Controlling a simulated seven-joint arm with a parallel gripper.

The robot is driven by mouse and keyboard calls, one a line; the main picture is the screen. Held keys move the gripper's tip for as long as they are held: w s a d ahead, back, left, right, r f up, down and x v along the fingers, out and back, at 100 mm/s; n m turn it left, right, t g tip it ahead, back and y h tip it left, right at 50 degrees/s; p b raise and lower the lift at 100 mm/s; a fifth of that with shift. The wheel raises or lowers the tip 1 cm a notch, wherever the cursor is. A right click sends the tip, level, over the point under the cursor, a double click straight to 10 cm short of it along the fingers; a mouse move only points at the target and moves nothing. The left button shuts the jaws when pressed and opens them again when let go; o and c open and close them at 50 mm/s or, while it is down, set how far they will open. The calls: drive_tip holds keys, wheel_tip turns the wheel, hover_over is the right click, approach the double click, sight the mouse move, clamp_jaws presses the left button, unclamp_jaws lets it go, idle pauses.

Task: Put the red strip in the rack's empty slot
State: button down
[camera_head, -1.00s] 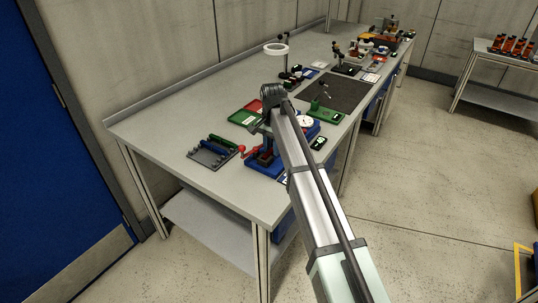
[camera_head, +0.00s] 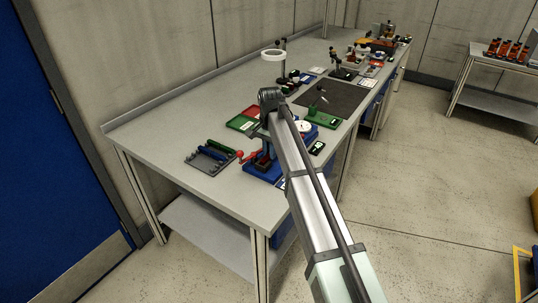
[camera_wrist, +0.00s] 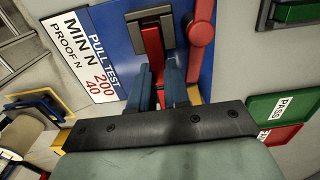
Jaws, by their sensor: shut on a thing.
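The red strip (camera_wrist: 152,52) stands out from a dark metal clamp (camera_wrist: 150,20) on the blue pull-test fixture in the wrist view. My gripper (camera_wrist: 156,82) is shut on the near part of the strip with its two blue fingers. The strip's far end is in or behind the clamp; I cannot tell how deep. In the head view the rack (camera_head: 208,158) is a grey block at the table's front left, holding a green strip and a blue strip. Its empty slot is too small to make out. My arm largely hides my gripper there.
A red lever (camera_wrist: 201,35) stands just right of the strip. A PULL TEST sign (camera_wrist: 92,60) lies left. A green PASS tray (camera_wrist: 282,107) and a red tray (camera_wrist: 282,136) are at right. A green gauge block (camera_head: 322,114) is behind the fixture. Bare table lies left of the rack.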

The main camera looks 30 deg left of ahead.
wheel_tip(320, 180, up, 12)
drive_tip(key=shift+s+a+f+n, duration=1.7)
drive_tip(key=shift+s+a+n, duration=0.55)
drive_tip(key=shift+a+n, duration=0.85)
drive_tip(key=shift+s+a+f+n, duration=1.75)
drive_tip(key=shift+s+a+n, duration=0.5)
drive_tip(key=shift+a+n, duration=0.85)
drive_tip(key=shift+s+a+f+n, duration=1.7)
drive_tip(key=shift+s+a+n, duration=0.55)
drive_tip(key=shift+a+n, duration=0.8)
drive_tip(key=shift+a+f+m, duration=0.2)
drive_tip(key=shift+f+m, duration=0.05)
drive_tip(key=shift+f, duration=1.65)
